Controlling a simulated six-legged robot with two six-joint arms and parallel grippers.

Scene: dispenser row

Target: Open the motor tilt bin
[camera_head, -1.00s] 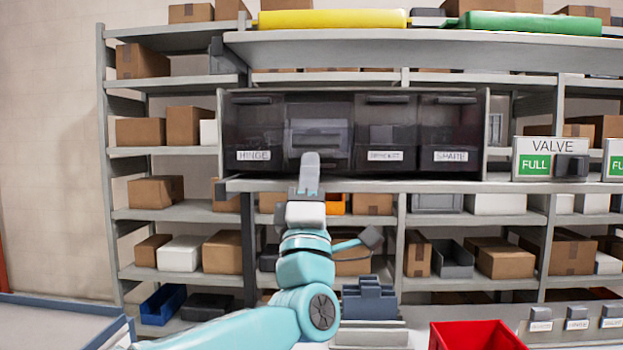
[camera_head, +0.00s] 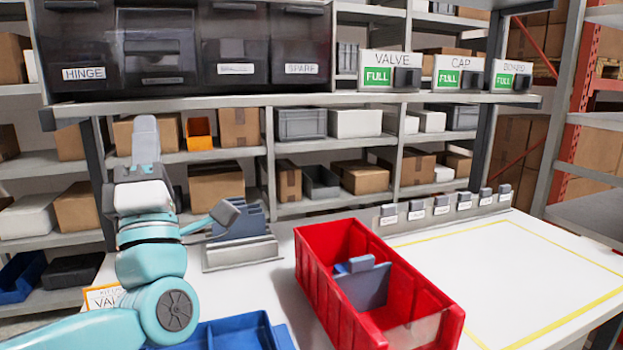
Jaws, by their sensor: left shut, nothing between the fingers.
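A row of dark, see-through tilt bins spans the upper left. The left bin is the HINGE bin (camera_head: 77,50). The second bin (camera_head: 155,48) looks different from its neighbours: its front seems tipped outward, and no label shows on it. The third bin (camera_head: 234,45) has a label too blurred to read, and the fourth is the SPARE bin (camera_head: 298,45). I cannot read MOTOR on any of them. My left gripper (camera_head: 145,130) is shut and empty, pointing up, below the second bin in the picture and apart from it. My right gripper is out of view.
Small VALVE (camera_head: 392,60), CAP and third signs with green FULL panels stand right of the bins. A red bin (camera_head: 325,285) with a divider and a blue tray (camera_head: 225,335) sit on the white table (camera_head: 490,270). The yellow-outlined table area at right is clear.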

